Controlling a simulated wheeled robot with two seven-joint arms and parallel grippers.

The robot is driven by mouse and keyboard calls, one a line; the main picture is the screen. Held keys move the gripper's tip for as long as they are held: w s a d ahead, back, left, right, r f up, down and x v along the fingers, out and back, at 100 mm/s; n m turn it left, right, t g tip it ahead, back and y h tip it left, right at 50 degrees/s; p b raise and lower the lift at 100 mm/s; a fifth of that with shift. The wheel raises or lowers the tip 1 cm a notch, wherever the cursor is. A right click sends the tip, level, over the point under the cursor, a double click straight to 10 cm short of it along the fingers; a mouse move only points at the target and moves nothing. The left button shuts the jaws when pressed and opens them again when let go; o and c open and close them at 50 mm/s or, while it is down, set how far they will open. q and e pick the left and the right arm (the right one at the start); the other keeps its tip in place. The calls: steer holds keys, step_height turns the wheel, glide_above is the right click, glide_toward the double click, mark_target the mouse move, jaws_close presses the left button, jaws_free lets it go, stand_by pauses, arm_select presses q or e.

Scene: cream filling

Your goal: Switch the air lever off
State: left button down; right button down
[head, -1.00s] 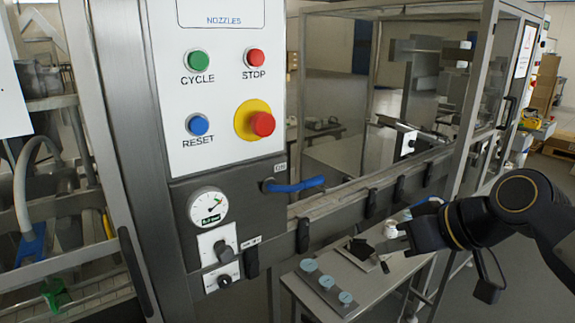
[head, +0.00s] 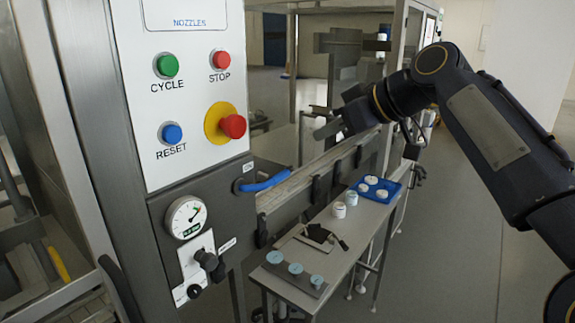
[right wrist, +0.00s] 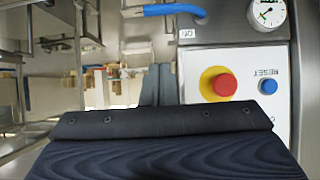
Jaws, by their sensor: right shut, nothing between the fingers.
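The air lever (head: 266,182) is a blue handle on the dark lower part of the control panel, below the red mushroom button. It points right and slightly up from its pivot, with a small label above the pivot. It also shows along the top of the right wrist view (right wrist: 170,9), which is upside down. My right gripper (head: 326,130) is shut and empty, above and to the right of the lever and apart from it. Its closed fingers show in the right wrist view (right wrist: 157,86). My left gripper is out of view.
The panel carries a green button (head: 166,66), a red stop button (head: 221,60), a blue reset button (head: 171,133) and an emergency button (head: 232,126). A pressure gauge (head: 186,217) and a black knob (head: 206,259) sit lower. A side table (head: 334,262) holds jars and a blue tray.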

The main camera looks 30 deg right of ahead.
steer(key=s+f+x, duration=0.1)
steer(key=f+x, duration=0.1)
steer(key=x, duration=1)
steer(key=shift+d+f, duration=0.2)
steer(key=shift+f, duration=0.15)
steer(key=shift+f, duration=0.1)
steer(key=s+a+f+m+y+b, duration=0.2)
steer(key=a+f+m+y+b, duration=0.3)
steer(key=f+m+y+b, duration=0.5)
step_height(320, 180, down, 2)
steer(key=m+b, duration=0.1)
steer(key=b, duration=0.3)
steer(key=shift+m+y, duration=0.3)
steer(key=shift+y, duration=0.1)
stand_by(0.7)
